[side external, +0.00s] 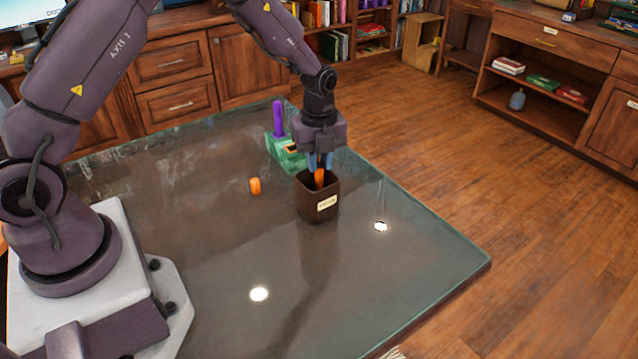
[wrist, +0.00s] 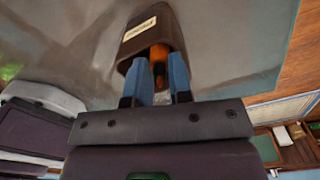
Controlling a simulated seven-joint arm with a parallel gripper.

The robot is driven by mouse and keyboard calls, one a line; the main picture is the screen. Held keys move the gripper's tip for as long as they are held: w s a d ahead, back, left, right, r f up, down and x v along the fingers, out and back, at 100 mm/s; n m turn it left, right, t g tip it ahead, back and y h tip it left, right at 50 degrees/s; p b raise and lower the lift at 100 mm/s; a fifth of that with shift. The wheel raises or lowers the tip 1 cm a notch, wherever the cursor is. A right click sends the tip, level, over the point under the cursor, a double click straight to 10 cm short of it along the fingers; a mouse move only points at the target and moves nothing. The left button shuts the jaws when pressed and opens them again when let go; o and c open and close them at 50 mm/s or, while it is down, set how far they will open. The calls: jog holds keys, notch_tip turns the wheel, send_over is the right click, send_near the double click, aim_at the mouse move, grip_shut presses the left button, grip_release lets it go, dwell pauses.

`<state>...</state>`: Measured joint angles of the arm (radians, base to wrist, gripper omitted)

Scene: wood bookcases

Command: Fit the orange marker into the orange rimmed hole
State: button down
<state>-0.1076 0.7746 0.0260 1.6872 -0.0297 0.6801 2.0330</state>
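The orange marker (side external: 319,178) stands upright in the mouth of a dark brown cup (side external: 318,207) with a pale label. My gripper (side external: 320,163) points down over the cup. Its two blue fingers lie on either side of the marker, with no clear gap to it in the wrist view (wrist: 159,58). The marker's lower part is hidden inside the cup. A green block (side external: 283,152) stands just behind my gripper, partly hidden. The orange rimmed hole (side external: 292,149) is on its top. A purple marker (side external: 278,118) stands upright in the block's other side.
The table's right edge (side external: 440,222) drops to a wood floor. Bookcases and cabinets stand beyond.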

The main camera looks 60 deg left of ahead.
dwell(0.3)
notch_tip(320, 180, up, 23)
send_over(286, 150)
jog(key=w, duration=0.2)
notch_tip(286, 150, down, 22)
jog(key=m, duration=0.1)
jog(key=shift+s+f, duration=0.15)
jog(key=shift+f, duration=0.05)
dwell(0.5)
jog(key=shift+f, duration=0.15)
jog(key=c, duration=1)
grip_release()
jog(key=shift+c, duration=0.2)
